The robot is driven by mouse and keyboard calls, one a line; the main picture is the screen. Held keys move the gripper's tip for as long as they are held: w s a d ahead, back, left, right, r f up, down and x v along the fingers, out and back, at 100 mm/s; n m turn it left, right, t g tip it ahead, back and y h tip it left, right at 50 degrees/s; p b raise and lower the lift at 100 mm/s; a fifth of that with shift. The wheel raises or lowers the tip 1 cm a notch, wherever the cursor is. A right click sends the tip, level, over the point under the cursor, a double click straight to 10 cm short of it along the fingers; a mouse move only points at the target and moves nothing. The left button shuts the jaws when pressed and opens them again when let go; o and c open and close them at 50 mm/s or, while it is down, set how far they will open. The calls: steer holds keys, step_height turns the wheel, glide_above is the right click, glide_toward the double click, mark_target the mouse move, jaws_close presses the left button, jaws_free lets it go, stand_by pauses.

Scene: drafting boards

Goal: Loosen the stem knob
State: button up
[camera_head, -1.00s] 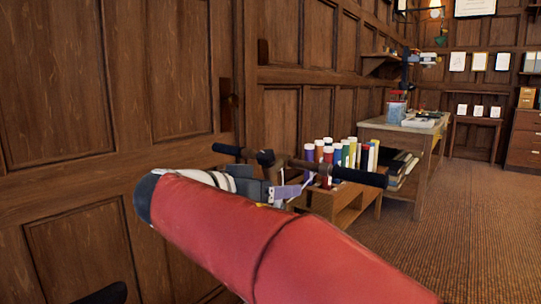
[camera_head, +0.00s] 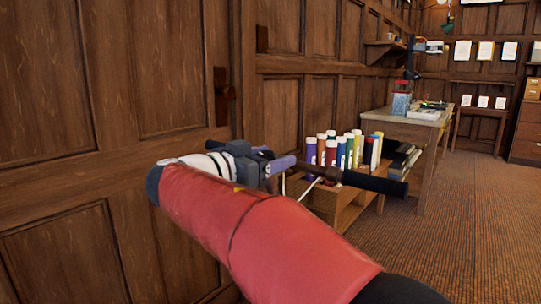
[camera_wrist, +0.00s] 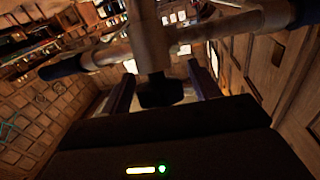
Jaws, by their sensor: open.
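A brown T-shaped bar (camera_head: 322,172) with black end grips (camera_head: 375,184) stands in front of the wood panelling. In the wrist view, its stem (camera_wrist: 150,45) comes down from the crossbar and ends in a dark knob (camera_wrist: 160,92). The knob appears between the two purple fingers of my gripper (camera_wrist: 160,68), with a gap on each side. I cannot tell how deep it lies between them. In the head view, my gripper (camera_head: 292,167) is at the bar, its purple fingers apart. It hides the knob and much of the bar's left side there.
A low wooden rack (camera_head: 345,207) with several coloured tubes (camera_head: 331,152) stands just beyond the bar. A desk (camera_head: 400,127) is behind it. Wood-panelled wall (camera_head: 100,120) is close on the left. Open carpet (camera_head: 470,235) lies to the right.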

steer(key=c, duration=1)
steer(key=shift+o, duration=0.2)
steer(key=shift+f+n+t+y+b, duration=0.2)
steer(key=shift+n+t+y+b, duration=0.15)
steer(key=shift+b, duration=0.3)
steer(key=shift+w+f+n+t+y+b, duration=0.1)
steer(key=shift+n+t+y+b, duration=0.4)
steer(key=shift+b, duration=0.65)
steer(key=n+t+y+b, duration=0.2)
steer(key=n+b, duration=0.1)
steer(key=b, duration=0.1)
steer(key=shift+w+f+y, duration=0.1)
steer(key=shift+y, duration=0.25)
steer(key=n+y+b, duration=0.1)
steer(key=n+t+y+b, duration=0.1)
steer(key=n+y, duration=0.1)
steer(key=shift+a+r+b, duration=0.2)
steer(key=shift+b, duration=0.2)
steer(key=shift+w+a+r+n+t+y+b, duration=0.1)
steer(key=shift+a+n+t+y+b, duration=0.1)
steer(key=shift+n+y, duration=0.95)
steer(key=shift+a+r+n+t+y+b, duration=0.1)
steer(key=shift+n+t+y+b, duration=0.05)
steer(key=shift+n+y, duration=0.95)
steer(key=shift+y, duration=0.25)
